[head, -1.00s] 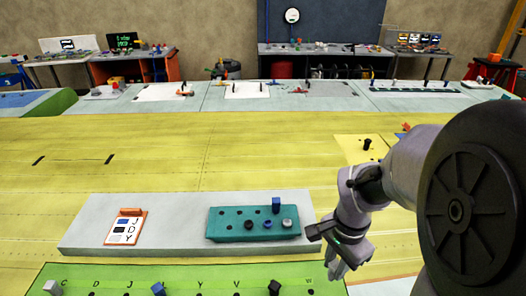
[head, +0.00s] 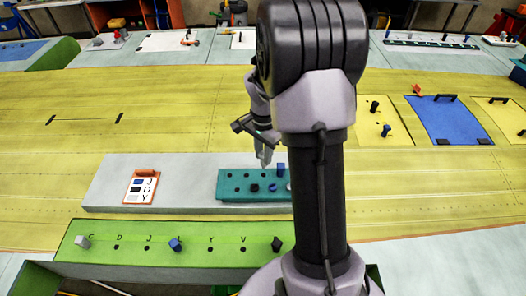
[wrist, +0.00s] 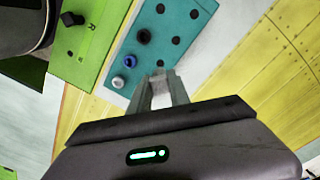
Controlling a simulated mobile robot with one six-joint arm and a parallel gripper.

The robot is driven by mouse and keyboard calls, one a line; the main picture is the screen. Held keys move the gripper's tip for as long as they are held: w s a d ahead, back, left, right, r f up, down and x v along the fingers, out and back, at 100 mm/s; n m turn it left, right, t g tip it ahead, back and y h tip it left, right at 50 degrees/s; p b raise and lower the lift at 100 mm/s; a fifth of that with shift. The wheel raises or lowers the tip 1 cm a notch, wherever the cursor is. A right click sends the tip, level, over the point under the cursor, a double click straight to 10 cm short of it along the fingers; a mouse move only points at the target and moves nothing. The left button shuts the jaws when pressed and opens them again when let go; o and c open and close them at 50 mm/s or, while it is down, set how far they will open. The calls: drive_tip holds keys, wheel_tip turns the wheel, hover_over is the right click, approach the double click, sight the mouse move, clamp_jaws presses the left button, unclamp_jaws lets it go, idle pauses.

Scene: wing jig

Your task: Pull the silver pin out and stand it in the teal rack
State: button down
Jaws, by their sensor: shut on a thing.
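My gripper (head: 264,162) is over the back edge of the teal rack (head: 232,195), above the grey bench. In the wrist view its fingers (wrist: 160,96) are closed on a pale silver pin (wrist: 160,86), mostly hidden between them. The rack also shows in the wrist view (wrist: 150,18). In it stand a black pin (wrist: 144,37), a blue pin (wrist: 130,61) and a short silver pin (wrist: 118,81). A taller blue pin (head: 281,170) stands at the rack's back right. The rack's other visible holes are empty. My arm covers its right end.
A green strip (head: 100,256) in front carries a light grey pin (head: 82,241), a blue pin (head: 175,244) and a black pin (head: 277,243). A card (head: 141,188) lies left of the rack. A yellow plate (head: 395,118) with black and blue pins lies right. The yellow wing behind is mostly clear.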

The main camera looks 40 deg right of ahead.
sight(263, 165)
drive_tip(key=shift+f+b, duration=0.6)
drive_tip(key=shift+f, duration=0.85)
drive_tip(key=shift+f+b, duration=1.45)
drive_tip(key=shift+f, duration=0.05)
drive_tip(key=c, duration=1.1)
unclamp_jaws()
drive_tip(key=shift+c, duration=0.2)
drive_tip(key=shift+r, duration=0.2)
wheel_tip(263, 165, up, 17)
drive_tip(key=p, duration=0.2)
